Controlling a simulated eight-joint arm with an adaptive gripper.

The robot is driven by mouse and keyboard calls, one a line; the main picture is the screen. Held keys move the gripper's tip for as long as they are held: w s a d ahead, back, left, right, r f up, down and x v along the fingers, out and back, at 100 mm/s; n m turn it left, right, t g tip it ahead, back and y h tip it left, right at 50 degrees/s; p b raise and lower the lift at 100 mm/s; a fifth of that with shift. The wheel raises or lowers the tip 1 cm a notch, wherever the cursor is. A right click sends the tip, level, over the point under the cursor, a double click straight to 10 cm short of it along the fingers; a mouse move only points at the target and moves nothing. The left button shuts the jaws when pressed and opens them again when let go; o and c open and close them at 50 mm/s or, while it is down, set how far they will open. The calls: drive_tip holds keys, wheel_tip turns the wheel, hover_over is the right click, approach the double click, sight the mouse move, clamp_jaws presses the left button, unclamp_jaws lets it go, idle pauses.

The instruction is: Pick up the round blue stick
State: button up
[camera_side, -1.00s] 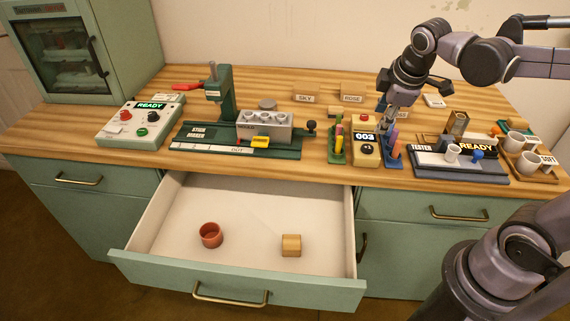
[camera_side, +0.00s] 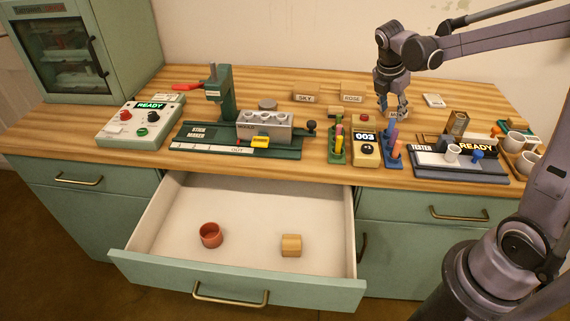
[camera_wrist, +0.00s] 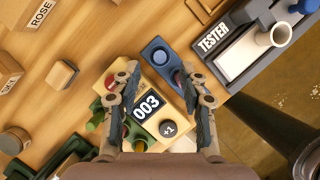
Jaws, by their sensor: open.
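A blue rack (camera_side: 394,160) stands just right of the counter box marked 003. A blue stick (camera_side: 391,131) stands upright in it, with an orange stick (camera_side: 397,148) beside it. In the wrist view, the rack (camera_wrist: 150,46) shows a round blue top (camera_wrist: 160,56) near its middle. My gripper (camera_side: 393,113) points down behind and above the rack. In the wrist view, my gripper (camera_wrist: 160,80) is open and empty, its fingers either side of the counter box and the rack's near end. The fingers partly hide the rack's other sticks.
The 003 box (camera_side: 366,150) and a green rack of sticks (camera_side: 337,146) stand to the left. The tester (camera_side: 460,163) stands to the right. Wooden SKY and ROSE blocks (camera_side: 306,94) lie behind. The open drawer (camera_side: 240,283) holds a red cup and a wooden block.

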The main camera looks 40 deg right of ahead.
sight(392, 119)
drive_tip(key=shift+x, duration=3.15)
clamp_jaws()
